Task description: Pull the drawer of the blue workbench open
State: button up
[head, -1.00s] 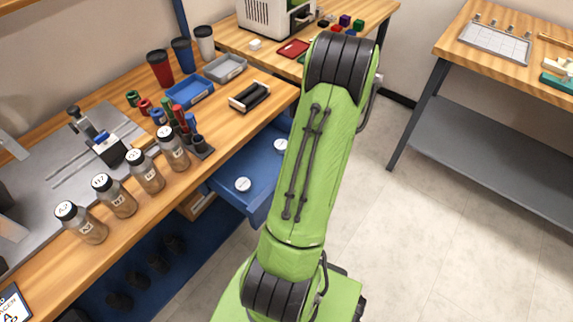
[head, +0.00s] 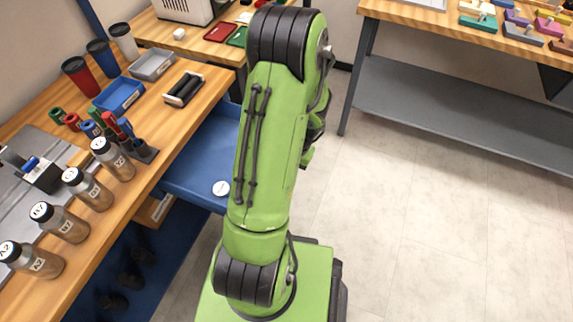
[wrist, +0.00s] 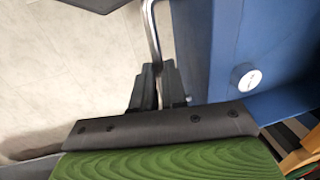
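The blue drawer (head: 194,172) stands pulled out from under the wooden top of the blue workbench (head: 150,165) in the head view. A round white disc (head: 221,188) lies inside it. In the wrist view the drawer (wrist: 220,40) is at the right, with a white disc (wrist: 245,77) in it. The metal bar handle (wrist: 152,32) runs down between the two dark fingers of my gripper (wrist: 159,88). The fingers are close together around the bar, with no clear gap. In the head view my green arm hides the handle, my gripper and the drawer's right part.
Bottles (head: 86,188), cups (head: 100,57) and a blue tray (head: 120,96) stand on the workbench top. A grey-shelved table (head: 440,105) stands at the right. The pale floor (head: 400,220) between them is clear.

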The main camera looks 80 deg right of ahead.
jog(key=shift+o, duration=0.9)
notch_tip(320, 180, up, 16)
jog(key=s+p, duration=0.3)
jog(key=p, duration=0.2)
jog(key=shift+a+f, duration=0.25)
jog(key=shift+a, duration=0.05)
jog(key=w+a+r+n+p, duration=0.2)
jog(key=w+a+r+n, duration=0.3)
jog(key=w, duration=0.4)
jog(key=w+a+r+n+p, duration=0.1)
jog(key=w+a+r+n, duration=0.2)
jog(key=w+r, duration=0.5)
jog(key=a+r+n+t+p, duration=0.1)
jog(key=a+r+n, duration=0.2)
jog(key=a, duration=0.4)
jog(key=w+a+r+n+t+p, duration=0.1)
jog(key=a+r+n, duration=0.2)
jog(key=a+n, duration=0.2)
jog(key=w+a+r+n+t+p, duration=0.1)
jog(key=a+r+n+p, duration=0.1)
jog(key=a, duration=0.9)
jog(key=shift+w+r+n, duration=0.25)
jog(key=shift+r+n, duration=0.65)
jog(key=shift+n, duration=0.3)
